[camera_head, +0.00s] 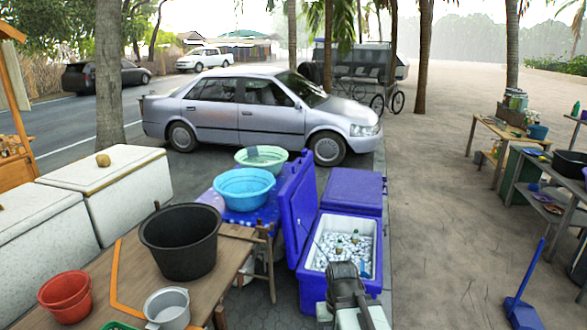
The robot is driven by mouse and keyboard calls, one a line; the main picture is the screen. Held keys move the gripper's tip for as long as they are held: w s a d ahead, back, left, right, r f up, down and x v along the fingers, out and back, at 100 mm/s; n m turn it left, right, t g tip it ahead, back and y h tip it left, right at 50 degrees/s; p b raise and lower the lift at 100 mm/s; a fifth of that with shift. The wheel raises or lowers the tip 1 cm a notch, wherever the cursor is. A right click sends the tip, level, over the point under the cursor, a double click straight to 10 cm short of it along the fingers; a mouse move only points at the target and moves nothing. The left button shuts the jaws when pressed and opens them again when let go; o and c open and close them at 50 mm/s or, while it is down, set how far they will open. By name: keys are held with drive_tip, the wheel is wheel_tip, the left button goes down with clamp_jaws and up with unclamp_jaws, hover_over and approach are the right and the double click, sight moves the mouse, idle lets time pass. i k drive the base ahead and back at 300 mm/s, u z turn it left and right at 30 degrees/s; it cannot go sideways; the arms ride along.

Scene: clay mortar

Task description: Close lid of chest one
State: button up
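A blue-purple chest (366,284) stands open in front of me, with its lid (297,205) upright along its left side. Ice and several bottles (340,246) show inside. A second blue-purple chest (355,190) stands just behind it with its lid down. No label shows which is chest one. My arm comes up from the bottom edge, and its dark end with my gripper (343,278) is in front of the open chest's near wall, overlapping its front rim in the picture. The fingers cannot be made out, and nothing held is visible.
A wooden table with a black bucket (180,241), red pot (66,296) and grey pot (167,308) is at left. Blue (244,188) and green (261,158) basins stand beside the lid. White chests (110,190) are farther left. Sandy ground (440,240) at right is clear up to a dustpan (521,312).

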sight(297, 199)
drive_tip(key=k, duration=0.5)
drive_tip(key=z, duration=1.05)
drive_tip(key=i, duration=7.35)
drive_tip(key=u, duration=2.9)
